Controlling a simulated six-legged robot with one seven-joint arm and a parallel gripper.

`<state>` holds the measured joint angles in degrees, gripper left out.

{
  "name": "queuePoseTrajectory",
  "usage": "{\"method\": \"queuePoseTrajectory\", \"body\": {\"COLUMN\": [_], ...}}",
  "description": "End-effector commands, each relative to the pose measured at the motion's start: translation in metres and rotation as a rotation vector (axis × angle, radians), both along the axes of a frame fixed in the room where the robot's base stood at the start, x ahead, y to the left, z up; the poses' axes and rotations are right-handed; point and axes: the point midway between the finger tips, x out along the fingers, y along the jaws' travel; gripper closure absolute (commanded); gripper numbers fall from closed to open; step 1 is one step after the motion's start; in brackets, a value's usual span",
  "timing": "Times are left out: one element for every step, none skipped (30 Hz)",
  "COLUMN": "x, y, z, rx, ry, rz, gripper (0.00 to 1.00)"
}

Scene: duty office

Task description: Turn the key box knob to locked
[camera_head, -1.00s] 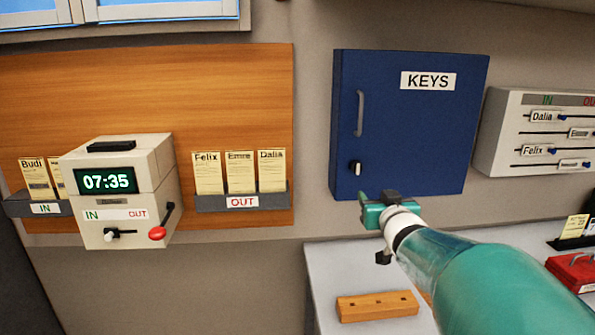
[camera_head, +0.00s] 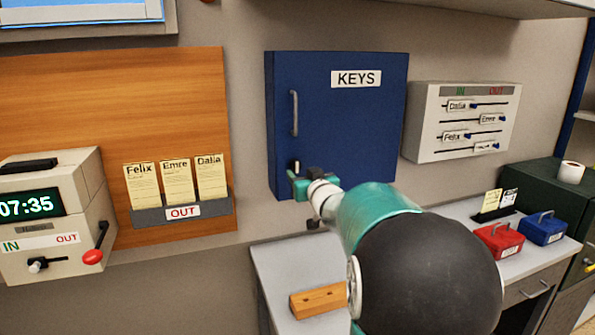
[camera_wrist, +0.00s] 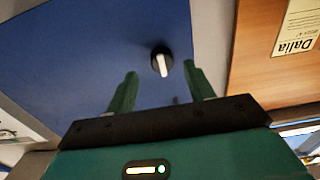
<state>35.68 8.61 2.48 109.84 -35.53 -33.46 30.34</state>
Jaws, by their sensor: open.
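The blue key box (camera_head: 345,115), labelled KEYS, hangs on the wall with its door closed and a grey handle on the left side of the door. Its knob (camera_wrist: 161,62) is a black disc with a white bar, low on the door. In the wrist view the bar stands nearly upright, slightly tilted. In the head view the knob (camera_head: 296,165) shows just above my gripper (camera_head: 298,185). In the wrist view my gripper (camera_wrist: 160,90) is open, its two green fingers on either side of the knob's line and short of it. No contact with the knob shows.
A white IN/OUT slider board (camera_head: 463,122) hangs right of the key box. A wooden card board (camera_head: 110,100) and a time clock (camera_head: 50,215) are at left. A desk (camera_head: 290,262) below holds a wooden block (camera_head: 318,301), a red box (camera_head: 499,241) and a blue box (camera_head: 543,228).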

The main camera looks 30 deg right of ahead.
Motion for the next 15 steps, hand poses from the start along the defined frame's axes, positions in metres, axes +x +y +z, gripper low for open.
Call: {"method": "queuePoseTrajectory", "body": {"x": [0.01, 0.015, 0.021, 0.025, 0.028, 0.032, 0.034, 0.036, 0.038, 0.039, 0.039, 0.04, 0.04, 0.04, 0.039], "y": [-0.002, -0.002, -0.003, -0.004, -0.005, -0.006, -0.006, -0.007, -0.007, -0.007, -0.007, -0.007, -0.007, -0.007, -0.007], "z": [-0.001, -0.001, -0.001, 0.0, -0.001, 0.0, 0.0, 0.0, 0.0, 0.0, 0.0, 0.0, 0.0, 0.0, 0.0], "rx": [0.001, 0.001, 0.001, 0.001, 0.001, 0.001, 0.001, 0.001, 0.001, 0.001, 0.001, 0.001, 0.001, 0.001, 0.001], "ry": [0.0, -0.001, 0.0, -0.001, 0.0, 0.0, 0.0, 0.0, -0.001, -0.001, -0.001, -0.001, -0.001, -0.001, -0.001], "rz": [0.002, 0.002, 0.002, 0.002, 0.002, 0.001, 0.001, 0.001, 0.001, 0.001, 0.001, 0.0, 0.0, 0.0, 0.0], "gripper": [0.47, 0.47, 0.47, 0.47, 0.47, 0.47, 0.47, 0.47, 0.47, 0.47, 0.47, 0.47, 0.47, 0.47, 0.47]}}
